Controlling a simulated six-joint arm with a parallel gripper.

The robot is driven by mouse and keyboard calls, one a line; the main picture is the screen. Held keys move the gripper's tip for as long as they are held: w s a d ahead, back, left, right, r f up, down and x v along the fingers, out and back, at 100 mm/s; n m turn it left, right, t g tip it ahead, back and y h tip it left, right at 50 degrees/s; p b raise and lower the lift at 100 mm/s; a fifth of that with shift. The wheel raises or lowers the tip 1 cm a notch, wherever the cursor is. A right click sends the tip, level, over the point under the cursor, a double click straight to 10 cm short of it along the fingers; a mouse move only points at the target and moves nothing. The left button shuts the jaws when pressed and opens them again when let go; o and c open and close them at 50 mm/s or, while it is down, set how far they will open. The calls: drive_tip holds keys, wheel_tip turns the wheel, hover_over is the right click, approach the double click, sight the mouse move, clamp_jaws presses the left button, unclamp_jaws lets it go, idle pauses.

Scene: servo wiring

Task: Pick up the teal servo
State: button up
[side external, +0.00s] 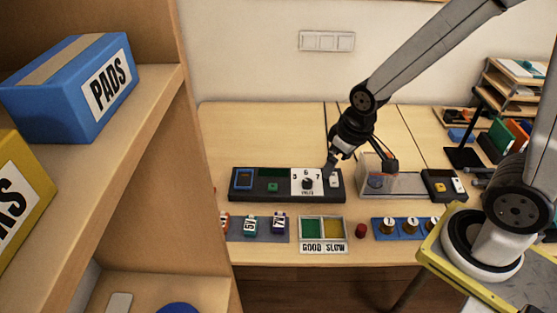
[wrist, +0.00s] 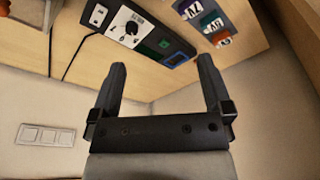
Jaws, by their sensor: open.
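The teal servo (side external: 250,227), with a white label, stands on a blue-grey mat (side external: 265,236) at the front left of the table. It sits between an orange servo (side external: 225,222) and a purple servo (side external: 279,223). In the wrist view the teal servo (wrist: 211,22) is near the top right, beyond my right finger. My gripper (side external: 330,168) is open and empty. It is over the right part of the dark control panel, behind and right of the teal servo. In the wrist view my gripper (wrist: 162,65) shows both fingers spread apart.
The control panel (side external: 262,185) with a dial lies behind the servos. A clear box (side external: 403,183) stands right of the panel. Shelves fill the left foreground.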

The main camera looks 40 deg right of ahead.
drive_tip(key=w+a+f+n+g, duration=0.1)
drive_tip(key=w+a+f+n, duration=0.3)
drive_tip(key=w+a+f, duration=0.4)
drive_tip(key=n+g, duration=0.1)
drive_tip(key=n, duration=0.2)
hover_over(256, 223)
wheel_tip(256, 223, down, 9)
drive_tip(key=shift+s+f, duration=0.1)
drive_tip(key=shift+f, duration=0.1)
drive_tip(key=shift+f, duration=1.15)
drive_tip(key=shift+a+f, duration=0.1)
drive_tip(key=shift+f, duration=2.5)
